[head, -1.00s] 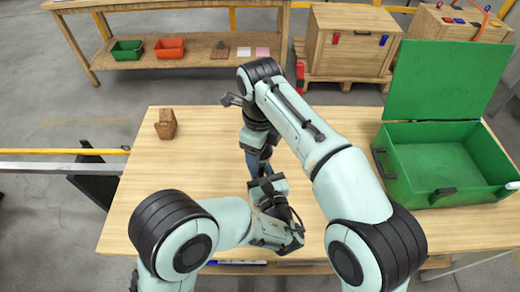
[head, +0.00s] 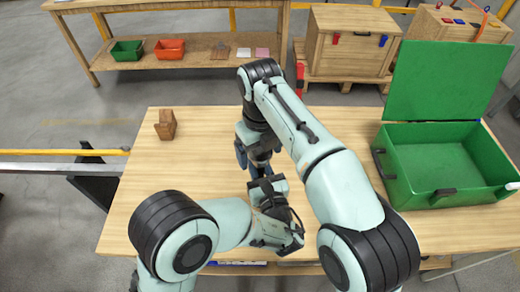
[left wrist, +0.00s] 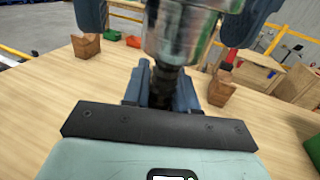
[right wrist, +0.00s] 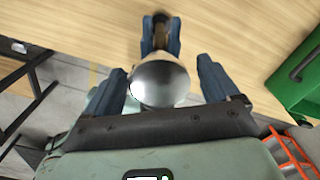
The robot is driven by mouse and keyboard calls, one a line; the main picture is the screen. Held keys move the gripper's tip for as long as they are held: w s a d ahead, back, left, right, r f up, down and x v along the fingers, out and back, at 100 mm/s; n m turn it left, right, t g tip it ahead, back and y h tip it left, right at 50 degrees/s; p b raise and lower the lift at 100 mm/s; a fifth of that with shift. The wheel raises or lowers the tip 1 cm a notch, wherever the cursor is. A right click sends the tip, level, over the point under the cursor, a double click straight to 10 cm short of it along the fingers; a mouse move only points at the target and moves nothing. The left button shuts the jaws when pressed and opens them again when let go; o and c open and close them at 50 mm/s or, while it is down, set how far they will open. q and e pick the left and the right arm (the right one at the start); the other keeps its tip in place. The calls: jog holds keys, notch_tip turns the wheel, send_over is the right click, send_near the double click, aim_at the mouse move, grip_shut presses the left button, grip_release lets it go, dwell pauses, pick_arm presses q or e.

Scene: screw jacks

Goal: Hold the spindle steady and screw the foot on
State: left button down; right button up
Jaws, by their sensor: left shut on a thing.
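The shiny metal foot (left wrist: 182,32) sits at the top end of the dark spindle (left wrist: 166,85) in the left wrist view. Its rounded end (right wrist: 158,82) faces the camera in the right wrist view. My left gripper (left wrist: 161,90) is shut on the spindle below the foot; its fingers also show past the foot in the right wrist view (right wrist: 160,38). My right gripper (right wrist: 163,85) has its fingers on either side of the foot, with narrow gaps, so it is open around it. In the head view both grippers (head: 258,160) meet mid-table, and my arms largely hide the foot and spindle.
A wooden block (head: 166,124) stands at the table's left; another block (left wrist: 222,90) shows in the left wrist view. An open green box (head: 440,160) with a raised lid is at the right.

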jog(key=shift+r, duration=2.2)
